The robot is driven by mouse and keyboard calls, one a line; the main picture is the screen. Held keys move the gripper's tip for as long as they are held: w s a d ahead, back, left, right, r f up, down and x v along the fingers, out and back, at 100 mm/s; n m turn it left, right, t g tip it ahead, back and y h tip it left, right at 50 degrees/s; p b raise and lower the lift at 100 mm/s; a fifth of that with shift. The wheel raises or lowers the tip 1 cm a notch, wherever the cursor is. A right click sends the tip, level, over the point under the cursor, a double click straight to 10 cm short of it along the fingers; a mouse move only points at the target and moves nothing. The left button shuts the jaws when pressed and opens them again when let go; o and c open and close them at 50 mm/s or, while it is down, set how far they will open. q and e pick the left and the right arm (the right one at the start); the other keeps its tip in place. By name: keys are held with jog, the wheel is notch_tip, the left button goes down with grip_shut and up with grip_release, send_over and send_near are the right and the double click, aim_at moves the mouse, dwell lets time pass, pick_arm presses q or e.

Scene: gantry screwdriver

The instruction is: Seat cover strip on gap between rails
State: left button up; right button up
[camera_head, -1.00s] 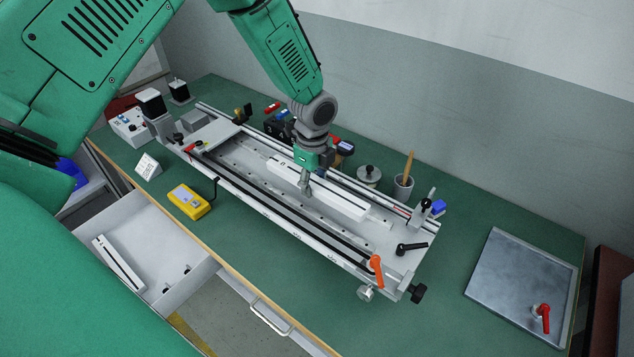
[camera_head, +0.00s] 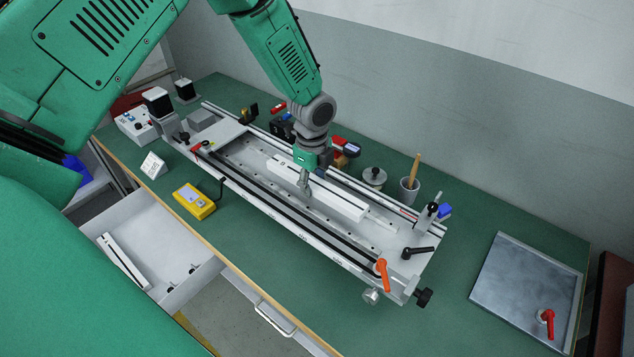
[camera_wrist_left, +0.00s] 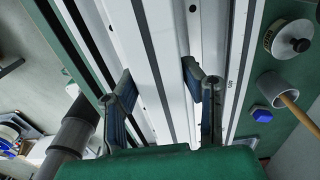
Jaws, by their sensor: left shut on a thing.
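The white cover strip (camera_head: 338,199) is a long bar lengthwise over the pale bed of the gantry fixture, between the front rail (camera_head: 290,211) and the back rail (camera_head: 350,183). My left gripper (camera_head: 304,181) comes down from above and is shut on the strip near its middle. In the left wrist view, the strip (camera_wrist_left: 155,40) runs between the two fingers of the gripper (camera_wrist_left: 158,82). The strip looks roughly parallel to the rails. I cannot tell whether it touches the bed or hangs just above it. My right gripper is not in view.
An orange lever (camera_head: 382,274) and black knobs stand at the fixture's right end. A yellow meter (camera_head: 194,201) lies in front. An open drawer (camera_head: 200,282) juts out below.

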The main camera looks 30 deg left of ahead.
aim_at(314, 181)
pick_arm(q)
jog(key=shift+a+f, duration=0.3)
jog(key=shift+f, duration=0.05)
jog(key=shift+d+f+b, duration=0.3)
jog(key=shift+d+b, duration=0.05)
jog(key=shift+d, duration=0.25)
jog(key=shift+a+f, duration=0.4)
jog(key=shift+f, duration=0.15)
jog(key=o, duration=1.3)
jog(key=shift+o, duration=0.2)
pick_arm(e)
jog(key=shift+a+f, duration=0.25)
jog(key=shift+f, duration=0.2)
pick_arm(q)
jog(key=shift+d+r, duration=0.1)
jog(key=shift+d, duration=0.15)
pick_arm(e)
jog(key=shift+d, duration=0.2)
pick_arm(q)
jog(key=shift+r, duration=0.1)
notch_tip(314, 181, up, 11)
jog(key=shift+a+f, duration=0.1)
jog(key=shift+r, duration=0.45)
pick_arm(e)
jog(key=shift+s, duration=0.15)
